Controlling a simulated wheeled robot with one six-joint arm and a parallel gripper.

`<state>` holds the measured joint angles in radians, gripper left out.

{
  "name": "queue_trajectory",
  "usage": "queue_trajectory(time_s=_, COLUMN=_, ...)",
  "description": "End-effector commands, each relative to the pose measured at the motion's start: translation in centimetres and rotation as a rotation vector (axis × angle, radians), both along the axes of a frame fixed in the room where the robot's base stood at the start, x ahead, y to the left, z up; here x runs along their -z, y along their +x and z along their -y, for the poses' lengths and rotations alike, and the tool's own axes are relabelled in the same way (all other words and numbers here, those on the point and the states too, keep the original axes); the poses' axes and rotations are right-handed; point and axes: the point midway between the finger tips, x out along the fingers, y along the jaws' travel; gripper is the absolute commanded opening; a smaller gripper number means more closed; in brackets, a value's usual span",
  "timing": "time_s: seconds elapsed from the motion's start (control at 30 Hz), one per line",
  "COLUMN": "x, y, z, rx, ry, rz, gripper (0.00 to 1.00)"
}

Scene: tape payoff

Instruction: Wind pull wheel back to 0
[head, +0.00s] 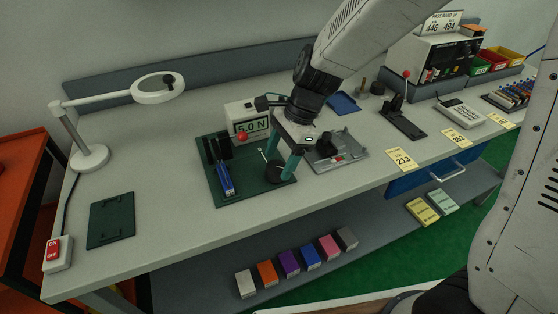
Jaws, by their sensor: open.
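A dark green board (225,200) on the bench carries a pull gauge. Its white display box (248,119) at the back reads 5.0 N. A black round wheel (280,174) sits at the board's right side, with a thin light pointer or crank just left of it. I take this to be the pull wheel; its scale marks are too small to read. A red ball (242,137) and a blue-handled part (226,180) are further left. My gripper (277,168) is open, pointing down, with its two teal fingers around or just above the wheel; contact cannot be told.
A grey metal plate with a black device (338,153) stands close right of my gripper. A magnifier lamp (158,88), a flat green plate (111,220) and an on/off switch (57,253) are left. A black red-knobbed lever (403,120) is right. The bench front is mostly clear.

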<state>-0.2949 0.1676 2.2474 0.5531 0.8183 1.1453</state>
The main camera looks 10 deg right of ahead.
Motion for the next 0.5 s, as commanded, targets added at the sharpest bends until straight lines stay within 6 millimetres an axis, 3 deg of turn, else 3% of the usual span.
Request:
queue_trajectory(time_s=0.13, x=1.23, y=-0.18, z=-0.44, rx=0.000, ry=-0.001, rz=-0.001, gripper=0.67)
queue_trajectory(time_s=0.43, x=1.48, y=-0.17, z=-0.52, rx=-0.001, ry=-0.001, rz=0.002, gripper=0.67)
queue_trajectory(time_s=0.5, x=1.47, y=-0.17, z=-0.52, rx=-0.001, ry=-0.001, rz=0.002, gripper=0.50)
